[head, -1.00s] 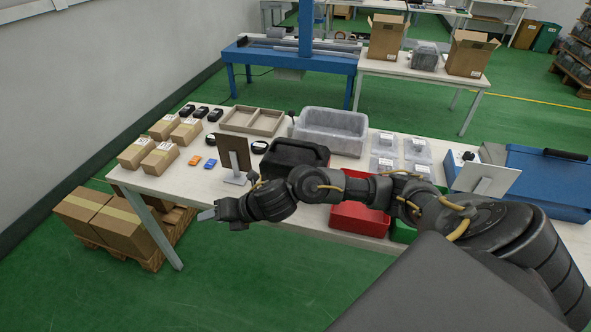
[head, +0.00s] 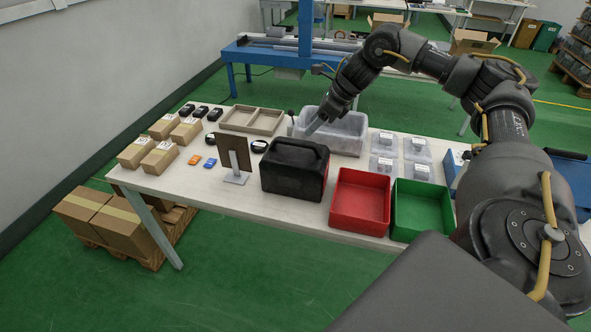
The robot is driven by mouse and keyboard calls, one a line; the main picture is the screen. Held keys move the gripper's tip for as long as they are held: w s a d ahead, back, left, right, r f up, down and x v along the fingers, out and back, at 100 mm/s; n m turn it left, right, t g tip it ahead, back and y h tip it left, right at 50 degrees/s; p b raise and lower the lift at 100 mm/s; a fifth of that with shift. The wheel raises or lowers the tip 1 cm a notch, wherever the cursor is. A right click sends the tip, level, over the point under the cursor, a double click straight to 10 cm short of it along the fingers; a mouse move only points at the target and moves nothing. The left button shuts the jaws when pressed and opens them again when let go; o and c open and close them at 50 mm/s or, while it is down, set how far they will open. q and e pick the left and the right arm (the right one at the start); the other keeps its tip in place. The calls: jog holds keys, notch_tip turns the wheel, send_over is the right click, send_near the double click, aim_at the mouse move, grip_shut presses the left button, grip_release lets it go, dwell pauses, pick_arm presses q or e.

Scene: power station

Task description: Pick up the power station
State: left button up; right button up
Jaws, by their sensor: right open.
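The power station (head: 292,172) is a black box with a carrying handle on top. It stands upright on the white table, in the middle of the head view, and shows fully. My right gripper (head: 313,128) is open and empty. It is above and behind the power station, a little to its right, in front of or over the grey bin. It looks apart from the power station. My left gripper is not in view.
A red tray (head: 359,202) and a green tray (head: 421,212) stand right of the power station. A sign on a stand (head: 235,158) is close on its left. The grey bin (head: 345,138) is behind it. Cardboard boxes (head: 160,158) stand farther left.

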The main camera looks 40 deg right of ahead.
aim_at(297, 141)
jog(key=x, duration=0.5)
jog(key=shift+w+a+f+p, duration=0.15)
jog(key=shift+f+p, duration=0.1)
jog(key=shift+p, duration=0.15)
jog(key=shift+w+f+p, duration=0.15)
jog(key=shift+f+p, duration=0.1)
jog(key=shift+p, duration=0.05)
jog(key=p+x, duration=0.1)
jog(key=x, duration=0.3)
jog(key=shift+w+f, duration=0.2)
jog(key=shift+f, duration=0.1)
grip_shut()
jog(key=shift+r, duration=0.1)
dwell(0.4)
